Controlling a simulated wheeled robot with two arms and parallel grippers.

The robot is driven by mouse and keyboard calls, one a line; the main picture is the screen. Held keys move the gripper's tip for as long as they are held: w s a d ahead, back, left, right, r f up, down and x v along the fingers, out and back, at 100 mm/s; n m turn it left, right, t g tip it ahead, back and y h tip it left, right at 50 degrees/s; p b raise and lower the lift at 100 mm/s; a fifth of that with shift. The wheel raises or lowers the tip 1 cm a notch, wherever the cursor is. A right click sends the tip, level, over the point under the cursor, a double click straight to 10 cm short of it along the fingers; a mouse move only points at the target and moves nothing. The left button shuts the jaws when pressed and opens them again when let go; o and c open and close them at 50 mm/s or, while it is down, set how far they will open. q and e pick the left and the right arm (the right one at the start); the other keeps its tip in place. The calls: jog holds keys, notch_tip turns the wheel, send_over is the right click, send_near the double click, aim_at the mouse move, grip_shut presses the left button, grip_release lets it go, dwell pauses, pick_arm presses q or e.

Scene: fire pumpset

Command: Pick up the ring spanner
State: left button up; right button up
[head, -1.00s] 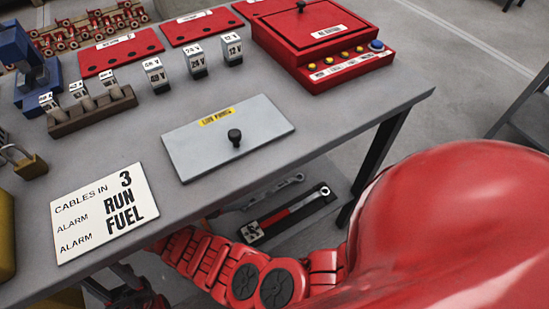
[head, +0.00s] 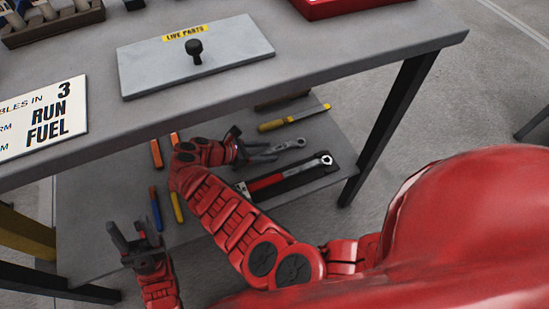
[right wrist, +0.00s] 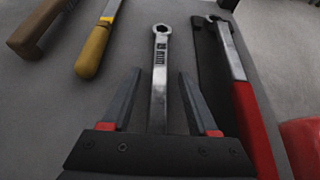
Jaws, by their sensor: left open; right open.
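The ring spanner (head: 288,145) lies on the lower shelf under the table, a grey steel bar with a ring end. In the right wrist view the spanner (right wrist: 159,78) runs lengthwise between the two fingers, its ring end beyond the fingertips and its near end hidden behind the gripper body. My right gripper (head: 257,149) is open around the spanner, one finger on each side with gaps; I cannot tell its exact height above the shelf. My left gripper (head: 127,232) is open and empty near the shelf's left front.
A red-handled tool (head: 265,183) on a black holder lies beside the spanner. A yellow-handled tool (head: 272,125) lies on its other side. Orange, blue and yellow handles (head: 155,209) lie at the left. The tabletop (head: 300,70) overhangs; a dark leg (head: 388,130) stands at the right.

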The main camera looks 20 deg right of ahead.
jog(key=shift+c, duration=0.3)
grip_shut()
dwell(1.2)
